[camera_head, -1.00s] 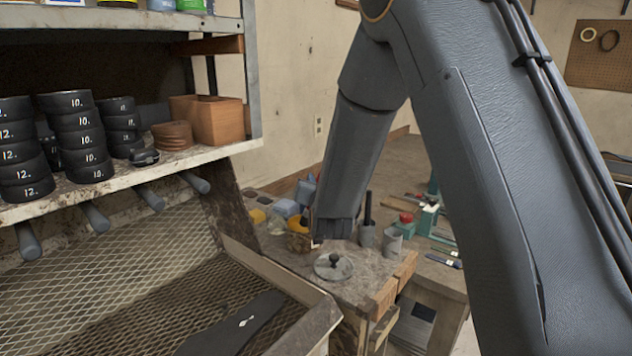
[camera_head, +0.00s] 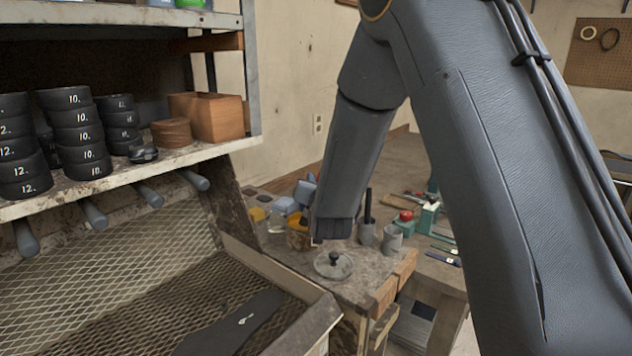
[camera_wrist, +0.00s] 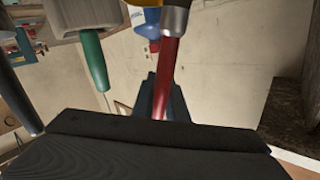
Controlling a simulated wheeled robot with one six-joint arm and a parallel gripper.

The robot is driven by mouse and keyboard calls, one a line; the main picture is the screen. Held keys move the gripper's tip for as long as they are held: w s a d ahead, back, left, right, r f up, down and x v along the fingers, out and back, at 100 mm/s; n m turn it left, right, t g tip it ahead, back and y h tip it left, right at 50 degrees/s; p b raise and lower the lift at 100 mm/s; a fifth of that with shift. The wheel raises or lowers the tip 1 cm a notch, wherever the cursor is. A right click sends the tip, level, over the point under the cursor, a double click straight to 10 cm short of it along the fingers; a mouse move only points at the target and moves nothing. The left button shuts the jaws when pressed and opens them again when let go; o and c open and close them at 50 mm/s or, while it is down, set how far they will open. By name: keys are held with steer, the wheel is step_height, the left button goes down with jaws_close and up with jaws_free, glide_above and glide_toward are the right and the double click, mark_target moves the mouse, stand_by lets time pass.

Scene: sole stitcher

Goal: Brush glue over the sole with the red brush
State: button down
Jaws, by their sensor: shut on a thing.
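The dark sole (camera_head: 235,325) lies flat on the mesh tray at the lower middle of the head view, with a small pale mark on it. In the wrist view, my gripper (camera_wrist: 160,98) is shut on the red brush (camera_wrist: 168,75), whose metal collar is at the top edge; its bristles are out of view. In the head view my forearm hides the gripper and brush. An amber glue pot (camera_head: 297,241) stands on the bench beside the end of my forearm, partly hidden by it. I cannot tell whether the bristles are in the pot.
A round lid with a black knob (camera_head: 333,265) lies on the bench near the pot. Grey cups (camera_head: 392,238) stand to its right. The mesh tray (camera_head: 120,270) has a raised rim. Above it, a shelf (camera_head: 130,180) holds stacked black rings and a wooden box.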

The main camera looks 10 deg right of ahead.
steer(key=shift+f+b, duration=0.4)
steer(key=shift+f, duration=0.05)
stand_by(1.6)
step_height(320, 180, up, 7)
steer(key=p, duration=0.3)
steer(key=shift+p, duration=0.3)
stand_by(0.4)
stand_by(0.4)
